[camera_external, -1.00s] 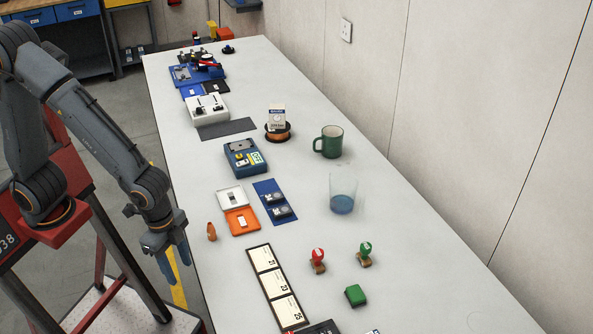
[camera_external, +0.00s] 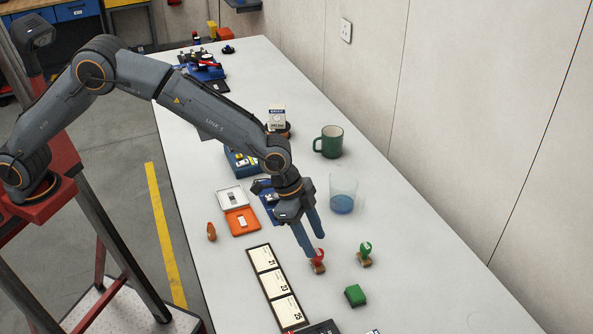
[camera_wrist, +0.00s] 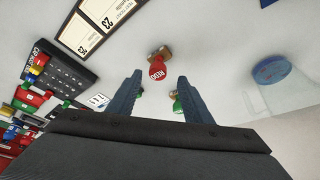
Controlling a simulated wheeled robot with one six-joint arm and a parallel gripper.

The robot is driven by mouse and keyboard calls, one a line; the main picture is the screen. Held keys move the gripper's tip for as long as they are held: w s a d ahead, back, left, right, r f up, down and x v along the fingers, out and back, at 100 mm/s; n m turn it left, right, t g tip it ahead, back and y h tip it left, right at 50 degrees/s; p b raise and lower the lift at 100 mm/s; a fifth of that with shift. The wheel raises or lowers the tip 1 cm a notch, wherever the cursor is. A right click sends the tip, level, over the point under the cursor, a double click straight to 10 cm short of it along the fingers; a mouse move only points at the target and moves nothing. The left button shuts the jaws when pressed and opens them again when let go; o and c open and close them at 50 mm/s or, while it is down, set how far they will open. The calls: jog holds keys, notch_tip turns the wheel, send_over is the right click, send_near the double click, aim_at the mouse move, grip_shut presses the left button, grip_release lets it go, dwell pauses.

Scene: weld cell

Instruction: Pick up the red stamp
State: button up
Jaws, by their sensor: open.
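The red stamp (camera_external: 318,258) stands upright on the white table, with a round red top on a brown base. In the wrist view its red top (camera_wrist: 157,72) shows just beyond and between the fingertips. My gripper (camera_external: 311,246) is open and empty, its fingers pointing down close to the stamp. In the wrist view my gripper (camera_wrist: 160,80) has its two fingers spread apart. In the external view one finger overlaps the area beside the stamp's top, and I cannot tell whether they touch.
A clear cup (camera_external: 343,190) and a green mug (camera_external: 329,142) stand behind. A card strip (camera_external: 270,283) lies to the left. The table's right side is clear.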

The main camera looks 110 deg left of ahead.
aim_at(317, 251)
jog(key=shift+d+p+x, duration=0.2)
jog(key=shift+p+x, duration=1.1)
jog(key=shift+x, duration=1.4)
jog(key=shift+c, duration=0.3)
jog(key=c, duration=1.1)
